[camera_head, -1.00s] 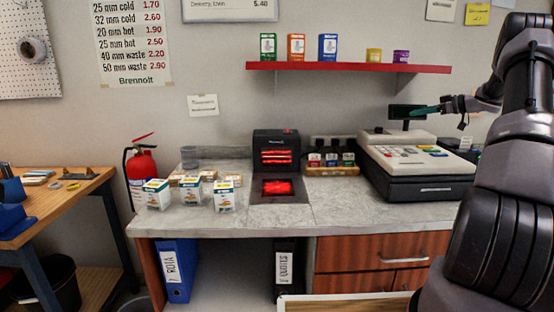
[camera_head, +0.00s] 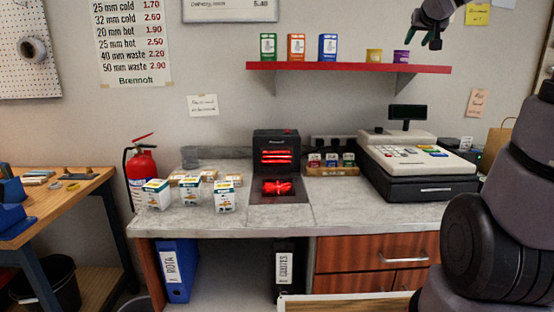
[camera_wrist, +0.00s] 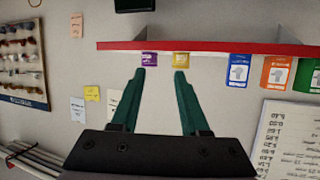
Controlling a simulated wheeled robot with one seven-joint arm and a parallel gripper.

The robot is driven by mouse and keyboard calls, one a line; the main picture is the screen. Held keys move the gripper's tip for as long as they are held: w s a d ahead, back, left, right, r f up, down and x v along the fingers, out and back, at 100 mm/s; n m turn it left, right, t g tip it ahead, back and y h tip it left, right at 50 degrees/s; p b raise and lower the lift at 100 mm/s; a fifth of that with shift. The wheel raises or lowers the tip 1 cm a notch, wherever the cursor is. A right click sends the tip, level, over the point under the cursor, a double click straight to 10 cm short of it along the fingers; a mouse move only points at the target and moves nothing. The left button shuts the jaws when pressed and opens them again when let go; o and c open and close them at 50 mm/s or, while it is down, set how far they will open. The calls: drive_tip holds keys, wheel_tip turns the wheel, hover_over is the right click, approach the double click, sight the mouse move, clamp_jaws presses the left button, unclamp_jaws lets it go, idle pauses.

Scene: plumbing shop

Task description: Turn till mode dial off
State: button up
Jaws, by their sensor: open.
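The till (camera_head: 415,165) stands at the right of the counter, with a keypad on top and a small dark display (camera_head: 407,113) on a post. I cannot make out the mode dial at this size. My gripper (camera_head: 430,42) is high up at the top right of the head view, above the red shelf's right end and well above the till. In the wrist view my gripper (camera_wrist: 162,75) has its two green fingers apart with nothing between them, facing the wall and shelf. The till is not in the wrist view.
A red shelf (camera_head: 350,67) with small boxes and tins is on the wall. White boxes (camera_head: 190,192) crowd the counter's left. A paper bag (camera_head: 499,140) is right of the till.

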drive_tip(key=s+a+f+g+y, duration=0.2)
drive_tip(key=s+a+f, duration=0.2)
drive_tip(key=s, duration=0.5)
drive_tip(key=s+a+f+g+y, duration=0.1)
drive_tip(key=s+a+f+g, duration=0.1)
drive_tip(key=s+a+f, duration=0.3)
drive_tip(key=s+a+f+g+y, duration=0.2)
drive_tip(key=s+a+f, duration=0.3)
drive_tip(key=s, duration=0.8)
drive_tip(key=shift+s+a+f+m+g+y, duration=0.25)
drive_tip(key=shift+s+a+m+g+y, duration=0.05)
drive_tip(key=shift+a, duration=0.2)
